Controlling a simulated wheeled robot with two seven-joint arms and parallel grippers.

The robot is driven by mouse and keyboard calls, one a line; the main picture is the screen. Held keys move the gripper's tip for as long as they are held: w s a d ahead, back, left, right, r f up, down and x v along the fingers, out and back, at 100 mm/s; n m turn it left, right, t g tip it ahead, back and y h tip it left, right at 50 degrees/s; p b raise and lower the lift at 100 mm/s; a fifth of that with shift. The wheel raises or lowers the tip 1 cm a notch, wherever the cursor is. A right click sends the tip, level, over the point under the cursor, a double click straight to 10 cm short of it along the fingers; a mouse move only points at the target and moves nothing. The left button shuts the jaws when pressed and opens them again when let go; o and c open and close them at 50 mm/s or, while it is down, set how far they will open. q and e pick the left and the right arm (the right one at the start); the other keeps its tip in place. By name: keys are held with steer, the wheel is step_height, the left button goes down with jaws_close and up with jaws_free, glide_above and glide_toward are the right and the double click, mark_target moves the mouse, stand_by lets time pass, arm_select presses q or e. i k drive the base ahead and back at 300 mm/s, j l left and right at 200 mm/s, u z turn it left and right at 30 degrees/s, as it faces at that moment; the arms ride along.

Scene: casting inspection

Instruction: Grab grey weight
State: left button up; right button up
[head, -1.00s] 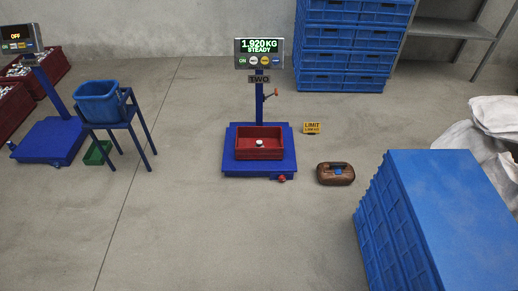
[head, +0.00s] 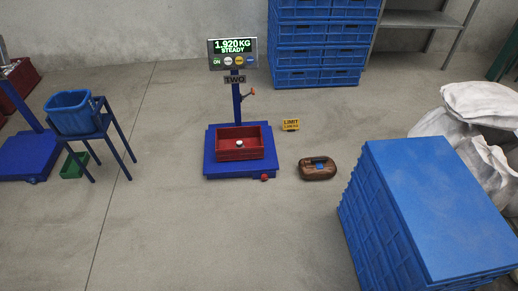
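A small weight (head: 239,144), pale on top with a dark side, stands inside a red crate (head: 240,155). The crate sits on the blue platform of a scale (head: 211,166). The scale's display (head: 233,46) reads 1.920 KG STEADY, and a plate marked TWO is on its post. A brown case-like object (head: 317,174) with a dark top and a blue patch lies on the floor right of the scale; I cannot tell if it is a weight. Neither of my grippers is in view.
A yellow LIMIT sign (head: 290,125) stands on the floor right of the scale. Stacked blue crates (head: 430,210) fill the right front. A blue bin on a stand (head: 72,112) is at the left, near another scale. The floor in front is clear.

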mark_target(238, 144)
steer(key=i+j+z, duration=0.15)
steer(key=z, duration=0.2)
steer(key=i+j+z, duration=0.4)
steer(key=j, duration=0.2)
steer(key=i+j+z, duration=0.15)
steer(key=j, duration=0.2)
steer(key=i+j+z, duration=0.1)
steer(key=j, duration=0.2)
steer(key=i+j+z, duration=0.15)
steer(key=j, duration=0.2)
steer(key=i+j, duration=0.15)
steer(key=j, duration=0.25)
steer(key=i+j, duration=0.1)
steer(key=j, duration=0.25)
steer(key=i+j, duration=0.15)
steer(key=j, duration=0.25)
steer(key=i+j, duration=0.15)
steer(key=j, duration=0.25)
steer(key=i+j, duration=0.15)
steer(key=j, duration=0.25)
steer(key=l+z, duration=0.05)
